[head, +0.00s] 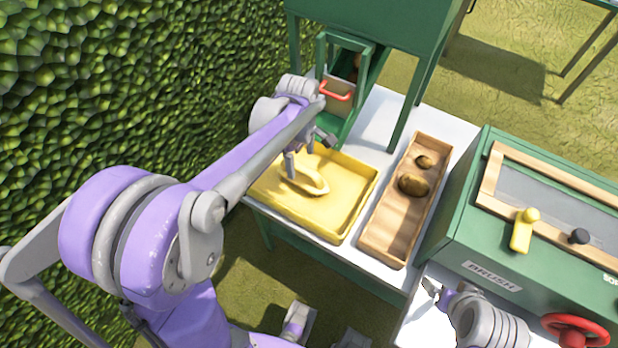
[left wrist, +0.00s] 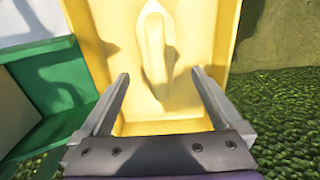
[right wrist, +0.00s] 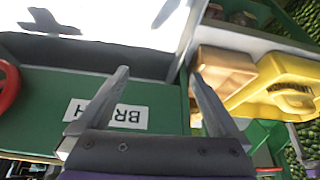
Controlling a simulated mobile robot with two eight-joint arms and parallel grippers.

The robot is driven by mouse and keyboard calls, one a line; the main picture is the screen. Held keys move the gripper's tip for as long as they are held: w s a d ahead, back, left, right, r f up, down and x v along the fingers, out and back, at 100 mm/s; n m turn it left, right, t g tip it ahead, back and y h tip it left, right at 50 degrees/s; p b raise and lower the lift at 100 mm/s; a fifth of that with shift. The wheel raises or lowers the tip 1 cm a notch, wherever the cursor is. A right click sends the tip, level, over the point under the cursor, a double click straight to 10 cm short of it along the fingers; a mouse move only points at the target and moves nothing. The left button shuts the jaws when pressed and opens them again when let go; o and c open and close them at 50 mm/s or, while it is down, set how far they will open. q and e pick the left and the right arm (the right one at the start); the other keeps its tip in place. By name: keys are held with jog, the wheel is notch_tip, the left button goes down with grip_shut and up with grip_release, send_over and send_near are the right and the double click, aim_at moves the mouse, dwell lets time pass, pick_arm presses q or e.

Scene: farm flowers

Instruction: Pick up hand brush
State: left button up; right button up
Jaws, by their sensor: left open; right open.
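The yellow hand brush (head: 312,185) lies in the shallow yellow tray (head: 345,222) on the white table. In the left wrist view the brush (left wrist: 154,48) is pale yellow, long and narrow, and lies ahead of the fingers. My left gripper (head: 306,152) is open above the tray, by the far end of the brush, and empty. In the left wrist view the brush lies between the lines of its two fingers (left wrist: 160,76). My right gripper (head: 432,288) is open and empty beside the green cabinet, and its fingers (right wrist: 160,74) show in the right wrist view.
A wooden tray (head: 385,235) with brown potato-like lumps (head: 413,185) stands right of the yellow tray. A green cabinet (head: 450,225) labelled BRUSH, with a red wheel (head: 575,330), is at the right. A green chute with a red-handled box (head: 338,97) is behind. A hedge (head: 120,80) fills the left.

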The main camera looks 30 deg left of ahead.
aim_at(303, 177)
pick_arm(q)
notch_tip(303, 177, down, 3)
jog(key=shift+r, duration=0.15)
jog(key=f, duration=0.5)
jog(key=shift+w+d+f, duration=0.1)
jog(key=shift+d+f, duration=0.15)
jog(key=shift+f, duration=0.15)
jog(key=c, duration=1.4)
jog(key=shift+r, duration=0.1)
notch_tip(303, 177, up, 10)
jog(key=shift+f, duration=0.1)
